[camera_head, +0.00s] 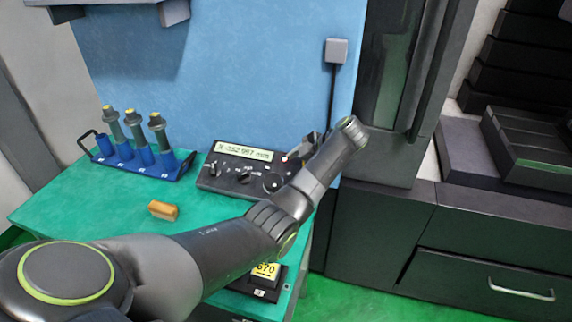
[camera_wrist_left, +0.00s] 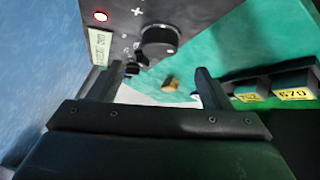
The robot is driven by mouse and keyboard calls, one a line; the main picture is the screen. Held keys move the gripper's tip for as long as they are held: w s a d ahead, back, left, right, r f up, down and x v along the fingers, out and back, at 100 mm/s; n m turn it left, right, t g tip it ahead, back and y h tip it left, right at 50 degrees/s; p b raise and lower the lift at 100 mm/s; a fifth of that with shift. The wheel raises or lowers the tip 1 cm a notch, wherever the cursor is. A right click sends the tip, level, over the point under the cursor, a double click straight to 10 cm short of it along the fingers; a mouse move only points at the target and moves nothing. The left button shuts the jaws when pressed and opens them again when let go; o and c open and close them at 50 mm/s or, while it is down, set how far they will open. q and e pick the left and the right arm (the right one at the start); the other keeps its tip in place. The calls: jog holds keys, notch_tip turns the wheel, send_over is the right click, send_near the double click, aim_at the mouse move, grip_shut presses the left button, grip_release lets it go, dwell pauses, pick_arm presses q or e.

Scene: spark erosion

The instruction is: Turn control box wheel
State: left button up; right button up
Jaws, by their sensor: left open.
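The dark control box (camera_head: 228,176) stands at the right end of the green bench, with a lit display, small knobs and a red light. Its black wheel (camera_head: 272,183) sits at the box's right end. In the left wrist view, the wheel (camera_wrist_left: 159,40) is large, on the box face (camera_wrist_left: 185,15). My left gripper (camera_head: 297,155) is by the right end of the box, partly hidden by my own arm. In the left wrist view, my left gripper (camera_wrist_left: 155,85) is open and empty, and the wheel shows beyond and above the gap between its fingers. My right gripper is in neither view.
A blue rack (camera_head: 128,165) with several tool holders stands at the bench's back left. A tan block (camera_head: 163,210) lies in front of the box. A yellow-labelled dark box (camera_head: 262,280) sits at the front right. The blue panel (camera_head: 220,80) rises behind.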

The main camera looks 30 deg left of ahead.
pick_arm(q)
jog(key=p+v, duration=0.5)
jog(key=v, duration=0.3)
jog(key=shift+d+r, duration=0.15)
jog(key=shift+d, duration=0.05)
dwell(1.0)
